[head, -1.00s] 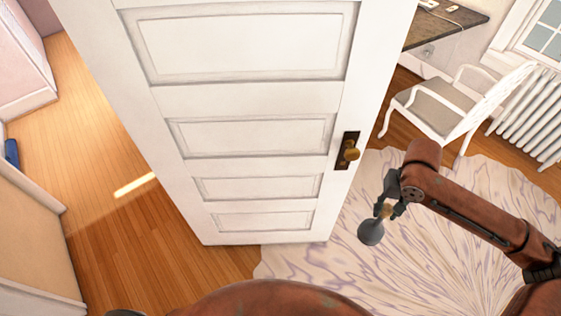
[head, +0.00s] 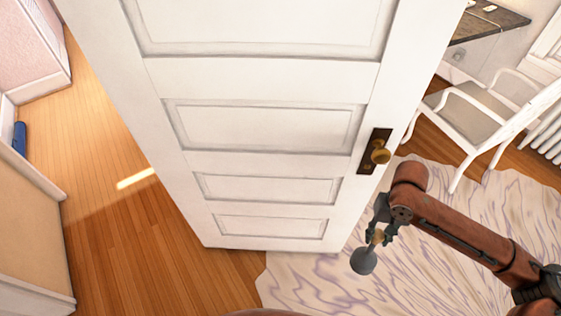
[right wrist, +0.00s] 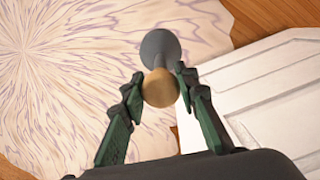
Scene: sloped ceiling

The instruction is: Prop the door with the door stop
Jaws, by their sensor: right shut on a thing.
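The white panelled door (head: 265,75) stands ajar across the middle of the head view, with a brass knob (head: 380,152) near its right edge. It also shows at the right of the right wrist view (right wrist: 270,95). My right gripper (head: 377,232) is shut on the door stop (head: 363,261), which has a dark grey round base and a brass-coloured round end. In the right wrist view the fingers (right wrist: 158,85) sit either side of the brass end, and the grey base (right wrist: 160,46) points away. The door stop is to the right of the door's lower corner. My left gripper is out of view.
A pale marbled rug (head: 310,285) covers the floor at right. A white armchair (head: 475,120), a desk (head: 490,25) and a radiator (head: 552,140) stand behind it. Bare wooden floor (head: 150,240) lies left of the door, with a wall (head: 30,230) at far left.

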